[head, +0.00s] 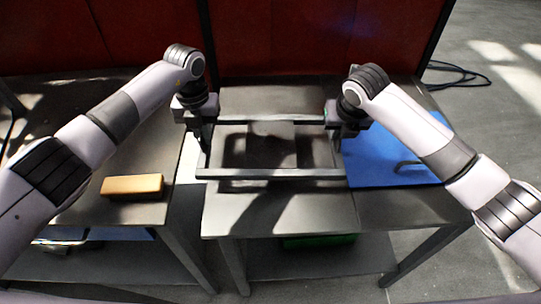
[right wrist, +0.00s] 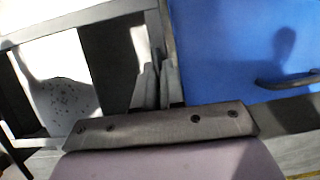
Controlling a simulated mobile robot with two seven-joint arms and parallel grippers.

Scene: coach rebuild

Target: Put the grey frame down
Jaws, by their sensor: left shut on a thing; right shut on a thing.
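The grey frame (head: 270,173), an open rectangle of bars, is level above the middle grey table (head: 280,215). A dark shadow shows inside and just in front of it, so it seems slightly raised; I cannot tell the exact gap. My left gripper (head: 205,148) is shut on the frame's left side bar. My right gripper (head: 336,136) is shut on its right side bar. In the right wrist view, the right gripper's fingers (right wrist: 157,88) are at a bar of the frame (right wrist: 80,15). The fingertip contact is partly hidden.
A blue panel (head: 385,150) with a dark handle (head: 407,167) lies right of the frame. A orange-tan block (head: 133,186) lies on the left table (head: 90,205). Something green (head: 318,241) is on the lower shelf. A red wall (head: 280,40) stands behind. The table front is clear.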

